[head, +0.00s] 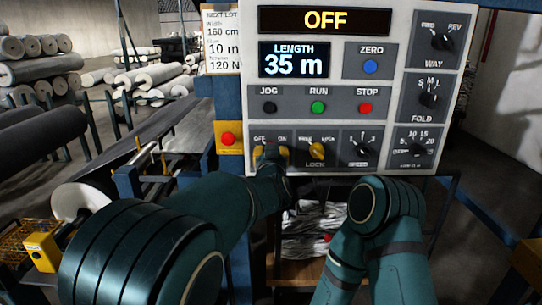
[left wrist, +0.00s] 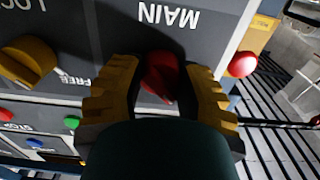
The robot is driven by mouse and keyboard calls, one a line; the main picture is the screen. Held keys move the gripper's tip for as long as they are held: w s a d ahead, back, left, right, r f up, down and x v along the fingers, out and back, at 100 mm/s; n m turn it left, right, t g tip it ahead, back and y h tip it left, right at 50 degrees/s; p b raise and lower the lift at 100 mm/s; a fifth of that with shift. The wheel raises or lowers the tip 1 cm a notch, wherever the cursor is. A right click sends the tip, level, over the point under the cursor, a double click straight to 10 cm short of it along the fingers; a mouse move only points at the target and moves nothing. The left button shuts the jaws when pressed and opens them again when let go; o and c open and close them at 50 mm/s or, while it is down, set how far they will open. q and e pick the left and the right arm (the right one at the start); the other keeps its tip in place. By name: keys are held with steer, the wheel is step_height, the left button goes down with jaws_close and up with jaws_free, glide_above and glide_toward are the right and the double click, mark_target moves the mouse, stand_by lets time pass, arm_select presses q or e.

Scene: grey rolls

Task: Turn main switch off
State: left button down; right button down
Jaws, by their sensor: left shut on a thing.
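The main switch is a red knob (left wrist: 160,76) under the upside-down word MAIN in the left wrist view. My left gripper (left wrist: 159,92) has one yellow ridged finger on each side of it and is shut on it. In the head view this gripper (head: 270,153) is at the lower left of the control panel (head: 398,95), below the OFF and ON labels, and hides the knob there. The knob's exact angle is hard to tell. The panel's top display (head: 325,20) reads OFF. My right arm shows at the lower right, but its gripper does not.
Close beside the main switch is the yellow LOCK knob (head: 317,151). Above are the black JOG, green RUN (head: 318,107) and red STOP (head: 365,108) buttons. A red button on a yellow box (head: 228,139) stands left of the panel. Grey rolls (head: 55,115) lie at far left.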

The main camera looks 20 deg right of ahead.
arm_select(q)
steer(key=shift+r, duration=0.1)
stand_by(0.3)
steer(key=c, duration=0.5)
jaws_free()
steer(key=v, duration=1.2)
